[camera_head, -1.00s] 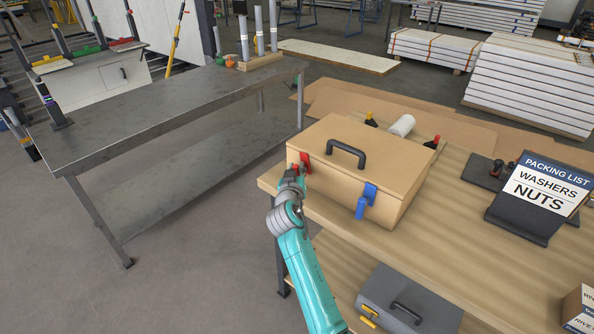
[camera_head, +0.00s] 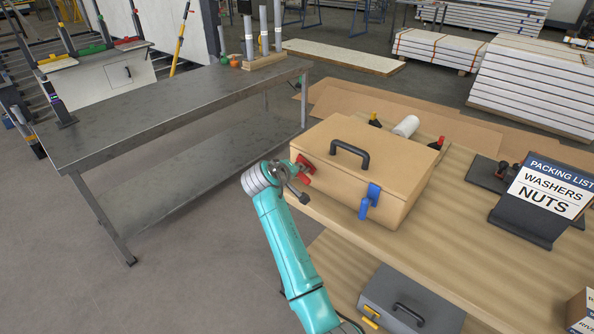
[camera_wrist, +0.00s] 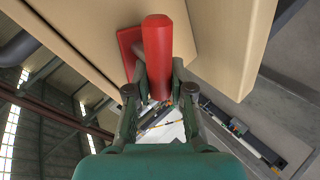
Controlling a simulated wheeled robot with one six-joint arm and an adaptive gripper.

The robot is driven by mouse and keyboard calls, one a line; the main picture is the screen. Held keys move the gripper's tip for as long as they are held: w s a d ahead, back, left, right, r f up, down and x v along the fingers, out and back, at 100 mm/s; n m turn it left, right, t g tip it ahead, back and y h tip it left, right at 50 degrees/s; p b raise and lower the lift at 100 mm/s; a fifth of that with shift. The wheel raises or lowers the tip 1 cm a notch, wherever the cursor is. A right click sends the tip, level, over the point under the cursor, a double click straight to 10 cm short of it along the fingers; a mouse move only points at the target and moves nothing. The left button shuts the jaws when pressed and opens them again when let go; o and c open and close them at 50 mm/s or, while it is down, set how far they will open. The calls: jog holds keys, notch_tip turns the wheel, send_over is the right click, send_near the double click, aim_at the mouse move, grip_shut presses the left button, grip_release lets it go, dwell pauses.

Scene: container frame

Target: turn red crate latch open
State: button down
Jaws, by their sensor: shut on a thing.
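The tan wooden crate (camera_head: 345,188) has a dark handle on its closed lid. Its red latch (camera_head: 308,170) is at the left of its front face and looks tilted. In the wrist view the red latch handle (camera_wrist: 158,50) stands in front of its red plate against the crate wall. My gripper (camera_wrist: 159,88) is shut on this handle, with a finger on each side. In the head view my wrist partly blocks the grip. The blue latch (camera_head: 369,201) is at the right of the same face and hangs downward.
The crate stands on a wooden bench (camera_head: 440,240). A packing list sign (camera_head: 548,188) stands to the right, and bottles stand behind the crate. A grey case (camera_head: 395,300) with yellow latches is below. A metal table (camera_head: 150,110) is at left, with open floor between.

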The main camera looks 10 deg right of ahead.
jog(key=shift+w+f+n+g+h, duration=0.1)
jog(key=shift+f+n+g+h, duration=0.1)
jog(key=shift+n+g+h, duration=0.35)
jog(key=shift+f+n+g+h, duration=0.2)
jog(key=shift+n+g+h, duration=0.05)
jog(key=shift+n+g, duration=0.45)
jog(key=c, duration=1)
grip_release()
jog(key=shift+a, duration=0.15)
jog(key=v, duration=1.2)
jog(key=shift+f, duration=0.15)
